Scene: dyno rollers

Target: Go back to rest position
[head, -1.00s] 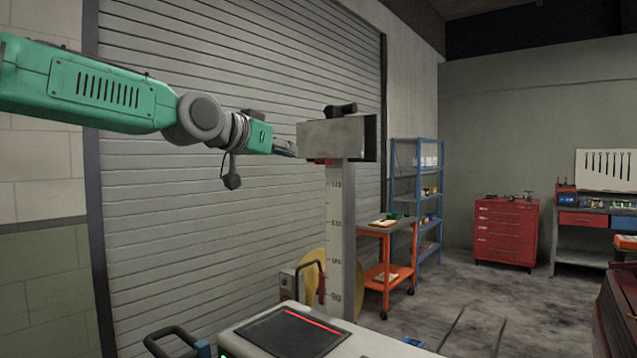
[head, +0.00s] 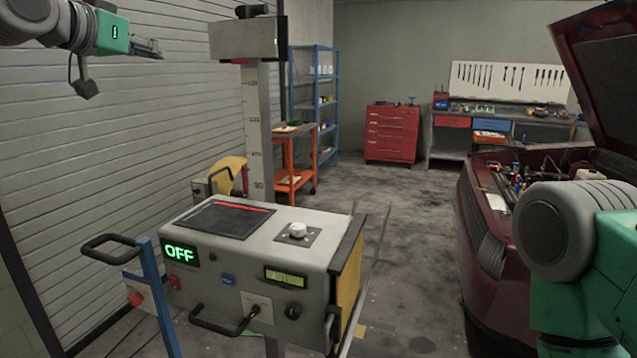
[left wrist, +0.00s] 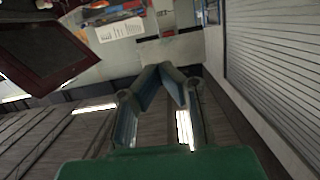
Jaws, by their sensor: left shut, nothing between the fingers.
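My left gripper (head: 148,48) is at the upper left of the head view, in front of the roller shutter and left of the grey box on top of the measuring post (head: 257,120). A gap shows between the gripper and that box. In the left wrist view my left gripper (left wrist: 162,70) has its fingertips together, with nothing held. My right arm shows at the right edge of the head view, in front of the car. My right gripper is out of the frame.
A grey control console (head: 235,255) with a green OFF display stands in front. A dark red car (head: 480,225) with its hood open is on the right. An orange cart (head: 293,160), blue shelf (head: 315,100) and red tool chest (head: 391,133) stand behind.

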